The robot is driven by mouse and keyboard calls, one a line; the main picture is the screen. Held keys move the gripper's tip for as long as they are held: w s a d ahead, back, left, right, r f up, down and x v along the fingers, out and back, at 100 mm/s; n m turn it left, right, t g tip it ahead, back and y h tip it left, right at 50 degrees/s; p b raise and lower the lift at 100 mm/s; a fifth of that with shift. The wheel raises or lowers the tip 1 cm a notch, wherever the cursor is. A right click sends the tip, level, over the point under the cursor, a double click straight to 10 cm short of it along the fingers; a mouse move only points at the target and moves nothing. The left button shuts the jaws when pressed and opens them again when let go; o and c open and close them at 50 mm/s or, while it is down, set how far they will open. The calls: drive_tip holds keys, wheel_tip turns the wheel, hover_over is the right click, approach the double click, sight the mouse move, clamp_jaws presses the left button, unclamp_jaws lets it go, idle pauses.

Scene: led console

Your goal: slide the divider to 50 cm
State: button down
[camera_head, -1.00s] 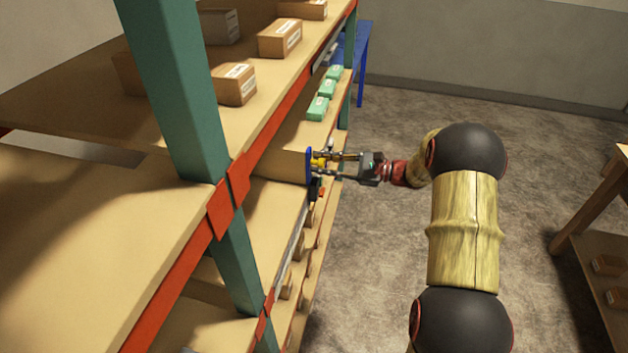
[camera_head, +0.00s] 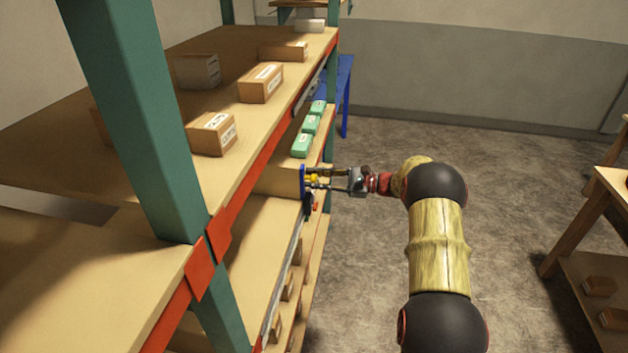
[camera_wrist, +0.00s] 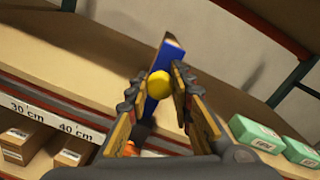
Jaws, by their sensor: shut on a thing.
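The divider is an upright blue plate (camera_head: 302,180) on the middle shelf, with a yellow knob on its front. In the wrist view the blue plate (camera_wrist: 168,62) stands behind the yellow knob (camera_wrist: 159,84). My gripper (camera_head: 315,181) is at the front of the divider. In the wrist view its two fingers (camera_wrist: 158,85) are closed on the yellow knob from both sides. A "30 cm" label (camera_wrist: 27,112) and a "40 cm" label (camera_wrist: 76,132) show on the shelf edge, left of the divider. The edge directly below the divider is hidden by my gripper.
Several green boxes (camera_head: 302,146) stand on the shelf beyond the divider; they also show at right in the wrist view (camera_wrist: 254,134). Brown boxes (camera_head: 261,82) lie on the upper shelf. A teal post (camera_head: 130,120) rises at near left. The shelf this side of the divider is clear.

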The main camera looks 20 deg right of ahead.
drive_tip(key=c, duration=1.5)
unclamp_jaws()
drive_tip(key=shift+c, duration=0.2)
drive_tip(key=v, duration=1.2)
drive_tip(key=shift+w+d+f, duration=0.1)
drive_tip(key=shift+f, duration=0.05)
